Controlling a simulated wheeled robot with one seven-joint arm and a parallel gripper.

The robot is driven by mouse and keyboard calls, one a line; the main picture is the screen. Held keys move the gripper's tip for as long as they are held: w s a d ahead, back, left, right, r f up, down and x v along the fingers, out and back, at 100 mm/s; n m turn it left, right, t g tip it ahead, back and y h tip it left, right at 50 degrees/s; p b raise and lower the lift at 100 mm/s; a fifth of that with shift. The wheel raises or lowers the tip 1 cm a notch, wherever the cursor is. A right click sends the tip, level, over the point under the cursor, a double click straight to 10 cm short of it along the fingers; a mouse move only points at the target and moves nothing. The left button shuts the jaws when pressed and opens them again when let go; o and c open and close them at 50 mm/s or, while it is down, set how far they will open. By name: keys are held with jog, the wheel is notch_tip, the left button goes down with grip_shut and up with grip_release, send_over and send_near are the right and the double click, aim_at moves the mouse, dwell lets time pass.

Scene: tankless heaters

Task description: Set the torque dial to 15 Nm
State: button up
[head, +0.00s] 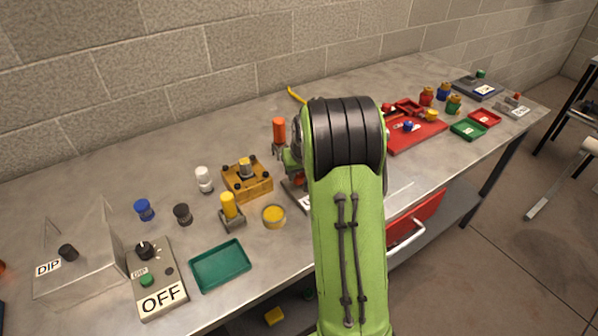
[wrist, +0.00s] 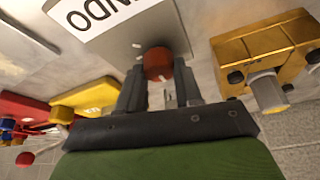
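A round red knob (wrist: 158,62) shows in the wrist view on a grey plate that bears a white label (wrist: 95,12) with partly cut letters reading "NDO". No Nm scale is readable, so I cannot tell whether this knob is the torque dial. My gripper (wrist: 160,70) has one finger on each side of the red knob. The fingertips are very close to its sides; I cannot tell whether they touch it.
A red tray (head: 421,137) lies to the right. A green tray (head: 220,266) and a box labelled OFF (head: 152,268) are at the front left.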

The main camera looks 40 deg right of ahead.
jog(key=c, duration=0.5)
jog(key=shift+m, duration=0.3)
jog(key=m+h, duration=0.1)
jog(key=m, duration=0.1)
jog(key=shift+a+m+g, duration=0.15)
jog(key=shift+m+g, duration=0.15)
jog(key=m+g+h, duration=0.1)
jog(key=m, duration=0.3)
jog(key=shift+w+r+m+p, duration=0.1)
jog(key=shift+m+p, duration=0.2)
jog(key=m+g, duration=0.1)
jog(key=m, duration=0.1)
jog(key=m+g+h+p, duration=0.1)
jog(key=m, duration=0.2)
jog(key=shift+w, duration=0.1)
jog(key=shift+m+g+p, duration=0.85)
jog(key=shift+m+g, duration=0.05)
jog(key=shift+m, duration=1.6)
